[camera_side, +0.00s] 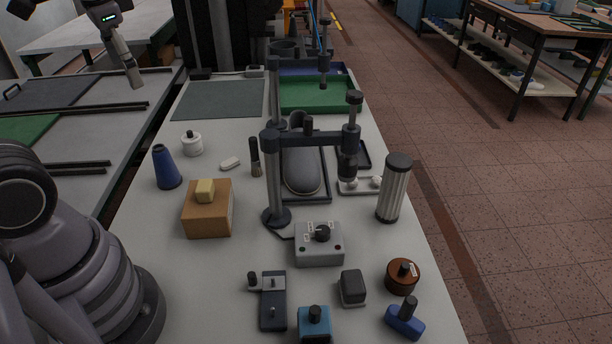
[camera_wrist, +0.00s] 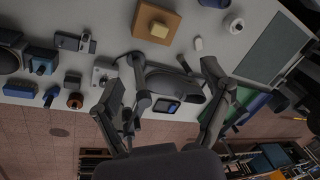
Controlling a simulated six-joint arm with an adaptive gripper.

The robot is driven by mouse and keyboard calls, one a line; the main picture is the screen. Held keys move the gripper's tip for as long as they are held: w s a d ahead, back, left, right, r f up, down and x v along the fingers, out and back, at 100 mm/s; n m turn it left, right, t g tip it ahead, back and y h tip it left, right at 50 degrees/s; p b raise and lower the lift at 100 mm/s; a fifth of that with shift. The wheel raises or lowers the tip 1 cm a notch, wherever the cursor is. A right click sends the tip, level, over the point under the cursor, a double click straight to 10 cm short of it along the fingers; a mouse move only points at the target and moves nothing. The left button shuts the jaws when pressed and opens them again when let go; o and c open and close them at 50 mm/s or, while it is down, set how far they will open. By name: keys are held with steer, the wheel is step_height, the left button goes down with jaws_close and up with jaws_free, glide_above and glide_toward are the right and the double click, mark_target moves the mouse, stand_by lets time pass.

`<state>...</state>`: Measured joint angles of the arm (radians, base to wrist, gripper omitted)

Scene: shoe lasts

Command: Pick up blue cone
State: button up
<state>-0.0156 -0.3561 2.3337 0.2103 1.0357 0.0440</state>
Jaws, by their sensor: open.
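The blue cone (camera_side: 167,170) stands upright on the white table, at its left side in the side view, behind and left of a brown box. In the wrist view, a blue piece of the cone (camera_wrist: 214,3) shows at the top edge, cut off by the frame. My gripper (camera_wrist: 172,64) has its two fingers spread wide in the wrist view with nothing held between them. It is above the table and apart from the cone.
The brown box (camera_side: 207,212) with a yellow block on top stands close to the cone. A white jar (camera_side: 192,145) stands behind it. A post stand (camera_side: 275,180) with a crossbar rises mid-table over a grey shoe last (camera_side: 300,170). A green mat area (camera_side: 218,99) lies behind.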

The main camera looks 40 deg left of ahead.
steer(key=w+a+f+m+g+y, duration=0.2)
steer(key=w+a+f+g+y, duration=0.1)
steer(key=w+a+f+g, duration=0.25)
steer(key=m+g+y, duration=0.5)
steer(key=m+y, duration=0.1)
steer(key=y, duration=0.1)
glide_above(167, 152)
steer(key=w+d, duration=0.3)
steer(key=d, duration=0.4)
step_height(167, 152, down, 17)
steer(key=f+m+y, duration=0.1)
steer(key=f, duration=0.1)
steer(key=a+f+m+y, duration=0.1)
steer(key=f, duration=0.2)
steer(key=a+f+m+y, duration=0.1)
steer(key=f, duration=0.2)
steer(key=shift+f+m, duration=0.15)
steer(key=shift+m, duration=0.15)
steer(key=shift+s+a+f, duration=0.15)
steer(key=shift+s+a, duration=0.05)
steer(key=shift+a, duration=0.05)
steer(key=x, duration=0.7)
steer(key=shift+c, duration=0.4)
steer(key=c, duration=1.3)
